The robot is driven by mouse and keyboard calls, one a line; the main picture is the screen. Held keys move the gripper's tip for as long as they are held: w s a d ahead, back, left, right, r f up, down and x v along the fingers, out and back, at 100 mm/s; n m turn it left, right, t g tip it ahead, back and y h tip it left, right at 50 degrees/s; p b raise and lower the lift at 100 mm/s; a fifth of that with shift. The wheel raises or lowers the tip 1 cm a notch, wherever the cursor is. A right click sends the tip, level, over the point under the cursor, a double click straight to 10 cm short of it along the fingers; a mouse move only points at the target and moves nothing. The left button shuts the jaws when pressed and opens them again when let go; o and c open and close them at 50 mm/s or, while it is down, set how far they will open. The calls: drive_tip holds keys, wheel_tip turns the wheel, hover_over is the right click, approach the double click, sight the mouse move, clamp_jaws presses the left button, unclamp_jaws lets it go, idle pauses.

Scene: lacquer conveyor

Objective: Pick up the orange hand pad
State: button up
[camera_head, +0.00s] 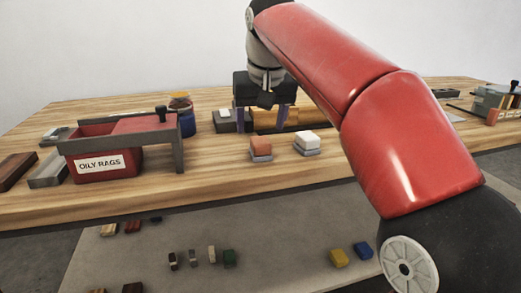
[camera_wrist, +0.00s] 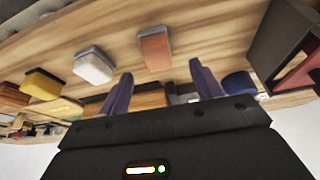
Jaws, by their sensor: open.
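The orange hand pad (camera_head: 261,144) has an orange top on a grey lower part. It sits upright near the front edge of the wooden table (camera_head: 215,180), left of a similar white pad (camera_head: 307,137). In the wrist view the orange pad (camera_wrist: 154,45) shows just beyond the fingertips, between their lines. My gripper (camera_head: 263,118) is open and empty, with two purple-grey fingers. In the head view it is behind and above the pad, apart from it. The fingers also show in the wrist view (camera_wrist: 160,75).
A red bin (camera_head: 95,169) labelled OILY RAGS, with a dark frame, stands to the left. A blue jar (camera_head: 187,122) is behind it. Yellow-brown blocks (camera_head: 265,121) lie behind the pads. The table front around the pads is clear.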

sight(261, 140)
drive_tip(key=b+x, duration=0.1)
drive_tip(key=x, duration=0.5)
drive_tip(key=shift+w+d+f, duration=0.1)
drive_tip(key=shift+d+f, duration=0.05)
drive_tip(key=shift+f, duration=0.15)
drive_tip(key=c, duration=1.1)
drive_tip(key=shift+o, duration=0.2)
drive_tip(key=shift+r, duration=0.1)
